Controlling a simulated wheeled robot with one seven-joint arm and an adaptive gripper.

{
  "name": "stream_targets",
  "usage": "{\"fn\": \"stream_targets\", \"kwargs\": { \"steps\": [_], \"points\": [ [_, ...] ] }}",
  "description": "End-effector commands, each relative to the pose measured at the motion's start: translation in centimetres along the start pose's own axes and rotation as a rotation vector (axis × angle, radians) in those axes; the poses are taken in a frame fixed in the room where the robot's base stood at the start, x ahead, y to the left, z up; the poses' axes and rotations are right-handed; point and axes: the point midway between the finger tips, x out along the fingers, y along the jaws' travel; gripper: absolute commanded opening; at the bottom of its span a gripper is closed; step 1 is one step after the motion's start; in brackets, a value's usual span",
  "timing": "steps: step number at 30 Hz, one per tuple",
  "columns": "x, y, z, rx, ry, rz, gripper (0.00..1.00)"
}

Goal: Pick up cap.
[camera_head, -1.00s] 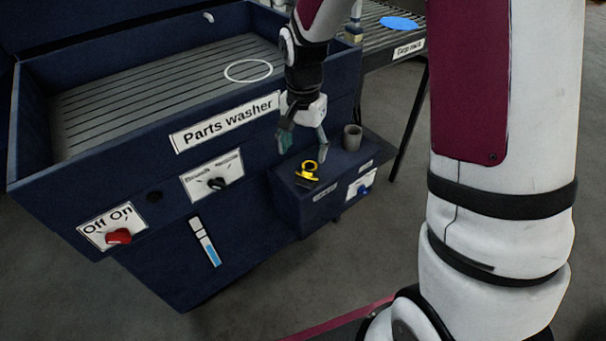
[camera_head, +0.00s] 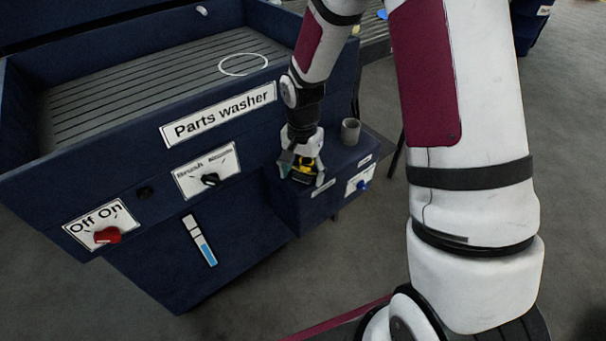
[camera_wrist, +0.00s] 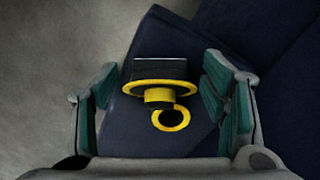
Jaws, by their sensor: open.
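The cap (camera_head: 304,170) is yellow with a black part and a yellow ring. My gripper (camera_head: 303,178) is down around the cap, with a finger on either side. My gripper (camera_wrist: 165,100) is open, and gaps show between its green pads and the cap. Part of the cap is hidden by my gripper in the head view.
A grey cup (camera_head: 350,131) stands on the ledge just right of my gripper. A blue knob (camera_head: 362,185) is on the ledge's front.

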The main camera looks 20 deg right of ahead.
Motion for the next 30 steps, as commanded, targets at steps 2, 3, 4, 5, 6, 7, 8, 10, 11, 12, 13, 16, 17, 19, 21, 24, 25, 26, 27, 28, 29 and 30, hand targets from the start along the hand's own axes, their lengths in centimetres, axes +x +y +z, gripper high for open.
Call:
{"fn": "stream_targets", "kwargs": {
  "steps": [2, 3, 4, 5, 6, 7, 8, 10, 11, 12, 13, 16, 17, 19, 21, 24, 25, 26, 27, 28, 29, 30],
  "points": [
    [-0.1, 0.0, 0.0, 0.0, 0.001, -0.001, 0.67],
    [-0.1, 0.0, 0.0, 0.0, 0.001, -0.001, 0.67],
    [-0.1, 0.0, 0.0, 0.0, 0.001, 0.0, 0.67],
    [-0.1, 0.0, 0.0, 0.0, 0.001, 0.0, 0.6],
    [-0.1, 0.0, 0.0, 0.0, 0.001, 0.0, 0.51],
    [-0.1, 0.0, 0.0, 0.0, 0.001, 0.0, 0.44],
    [-0.1, 0.0, 0.0, 0.0, 0.001, 0.0, 0.37],
    [-0.1, 0.0, 0.0, 0.0, 0.001, 0.0, 0.21],
    [-0.1, 0.0, 0.0, 0.0, 0.001, 0.0, 0.17],
    [-0.1, 0.0, 0.0, 0.0, 0.001, 0.0, 0.17],
    [-0.1, 0.0, 0.0, 0.0, 0.001, 0.0, 0.17],
    [-0.1, 0.0, 0.0, 0.0, 0.001, 0.0, 0.13],
    [-0.1, 0.0, 0.0, 0.0, 0.001, 0.0, 0.13],
    [-0.1, 0.0, 0.0, 0.0, 0.001, 0.0, 0.13],
    [-0.1, 0.0, 0.0, 0.0, 0.001, 0.0, 0.13],
    [-0.4, 0.0, 0.0, 0.0, 0.001, -0.001, 0.13],
    [-0.6, 0.0, 0.0, 0.0, 0.002, -0.001, 0.13],
    [-0.8, 0.0, 0.0, 0.0, 0.002, -0.001, 0.13],
    [-1.1, 0.0, -0.1, 0.0, 0.003, -0.001, 0.13],
    [-1.4, 0.0, -0.1, 0.0, 0.003, -0.002, 0.13],
    [-1.7, 0.0, -0.1, 0.0, 0.003, -0.002, 0.13],
    [-2.2, 0.0, -0.1, 0.0, 0.003, -0.002, 0.13]
  ]
}}
